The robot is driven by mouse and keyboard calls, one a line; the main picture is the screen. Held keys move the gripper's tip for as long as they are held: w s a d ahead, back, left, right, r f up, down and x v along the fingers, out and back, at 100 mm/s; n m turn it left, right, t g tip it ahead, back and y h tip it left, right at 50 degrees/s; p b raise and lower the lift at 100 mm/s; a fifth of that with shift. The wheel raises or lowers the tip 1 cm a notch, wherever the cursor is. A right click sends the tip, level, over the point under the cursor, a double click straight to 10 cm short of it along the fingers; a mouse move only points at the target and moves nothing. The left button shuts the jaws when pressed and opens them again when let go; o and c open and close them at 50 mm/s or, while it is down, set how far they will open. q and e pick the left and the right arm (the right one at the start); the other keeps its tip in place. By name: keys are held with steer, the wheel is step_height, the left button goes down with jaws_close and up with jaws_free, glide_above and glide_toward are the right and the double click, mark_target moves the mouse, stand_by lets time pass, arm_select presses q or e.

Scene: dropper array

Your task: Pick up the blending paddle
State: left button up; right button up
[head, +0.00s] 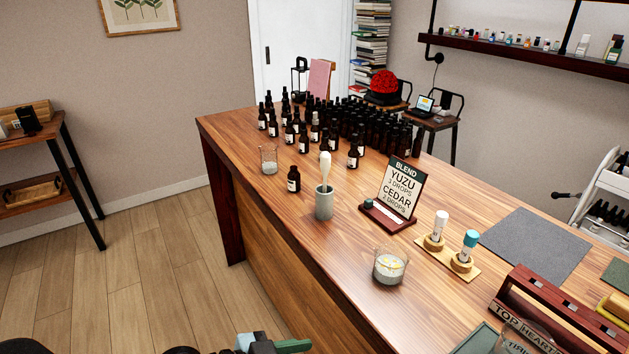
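A pale, rounded, paddle-like piece (325,167) stands upright in a grey-green cup (324,203) near the left edge of the wooden counter. I take it for the blending paddle; its lower part is hidden in the cup. Part of my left gripper (268,344) shows at the bottom edge, dark with green and pale teal parts. It is well below and apart from the cup, in front of the counter. The frame cuts it off, so its opening is unclear. My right gripper is not in view.
A brown bottle (293,179) and a beaker (269,160) stand behind the cup. A BLEND sign (401,187), a glass with pale contents (389,267) and two droppers on a wooden base (447,259) stand to its right. Many dark bottles fill the far end.

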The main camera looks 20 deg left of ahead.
arm_select(q)
steer(key=s+a+f+n+y, duration=0.2)
steer(key=s+f, duration=0.2)
steer(key=f, duration=0.3)
steer(key=s+a+f+n+y, duration=0.1)
steer(key=s+f+n+y, duration=0.2)
steer(key=f, duration=0.4)
steer(key=s+a+f+g+y, duration=0.1)
steer(key=s+a+f+y, duration=0.1)
steer(key=s+f, duration=0.8)
steer(key=s+y, duration=0.1)
steer(key=s, duration=0.3)
steer(key=shift+s+a+n+g, duration=0.3)
steer(key=shift+g, duration=0.1)
steer(key=shift+s+f, duration=0.1)
steer(key=shift+s, duration=0.2)
steer(key=shift+c, duration=1.2)
steer(key=shift+a, duration=0.1)
